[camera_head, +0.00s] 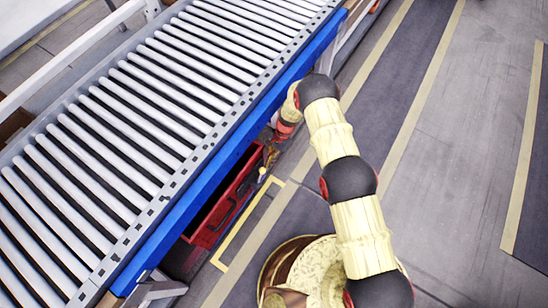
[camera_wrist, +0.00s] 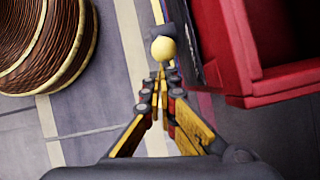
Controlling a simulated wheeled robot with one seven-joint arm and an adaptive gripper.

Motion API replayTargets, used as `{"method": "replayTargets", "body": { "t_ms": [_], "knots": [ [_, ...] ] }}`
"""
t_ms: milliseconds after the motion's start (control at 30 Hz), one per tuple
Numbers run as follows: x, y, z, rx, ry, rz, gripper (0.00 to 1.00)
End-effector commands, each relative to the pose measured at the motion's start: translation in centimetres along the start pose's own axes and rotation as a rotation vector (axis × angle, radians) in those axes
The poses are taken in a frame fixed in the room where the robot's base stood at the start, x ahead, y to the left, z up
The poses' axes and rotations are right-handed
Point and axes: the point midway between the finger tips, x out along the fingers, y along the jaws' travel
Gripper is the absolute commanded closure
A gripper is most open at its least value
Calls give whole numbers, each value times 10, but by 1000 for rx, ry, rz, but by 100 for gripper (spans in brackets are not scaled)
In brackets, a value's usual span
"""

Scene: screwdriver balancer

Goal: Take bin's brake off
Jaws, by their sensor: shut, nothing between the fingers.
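The red bin (camera_head: 225,208) sits under the edge of the roller conveyor in the head view, partly hidden by it. In the wrist view the bin (camera_wrist: 228,50) fills the upper right. A pale yellow ball knob (camera_wrist: 163,48) on a dark part stands beside the bin's wall; it shows small in the head view (camera_head: 262,171). I take it for the brake's handle. My gripper (camera_wrist: 160,76) is shut and empty, its fingertips just below the knob in the wrist picture. I cannot tell whether they touch it. In the head view my gripper (camera_head: 271,156) is beside the bin's end.
The roller conveyor (camera_head: 150,110) with its blue side rail (camera_head: 205,168) runs diagonally above the bin. Grey floor with yellow lines (camera_head: 395,115) lies open to the right. A conveyor leg (camera_head: 155,290) stands at the lower left.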

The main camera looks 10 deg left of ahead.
Motion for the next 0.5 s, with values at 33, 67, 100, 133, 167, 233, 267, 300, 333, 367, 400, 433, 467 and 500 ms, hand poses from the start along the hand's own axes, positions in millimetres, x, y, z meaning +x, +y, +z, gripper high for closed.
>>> {"method": "replayTargets", "body": {
  "t_ms": [33, 67, 100, 133, 167, 233, 267, 300, 333, 367, 400, 433, 467, 500],
  "knots": [
    [-3, 0, 0, 0, -1, 1, 100],
    [-6, 0, 0, 0, -1, 0, 100],
    [-10, 0, 0, 0, -1, 0, 100],
    [-15, 0, 0, 1, 0, -1, 100],
    [-20, -1, 0, 1, 0, -2, 100],
    [-33, -2, -1, 1, 3, -5, 100],
    [-33, -1, -8, 2, 1, -3, 100],
    [-36, -2, -16, 2, 1, -4, 100],
    [-39, -3, -22, 2, 1, -4, 100],
    [-41, -3, -27, 2, 1, -3, 100],
    [-46, -4, -35, 2, 2, -4, 100],
    [-48, -4, -40, 2, 1, -4, 100],
    [-52, -5, -46, 2, 1, -5, 100],
    [-55, -6, -53, 2, 2, -4, 100]
  ]
}}
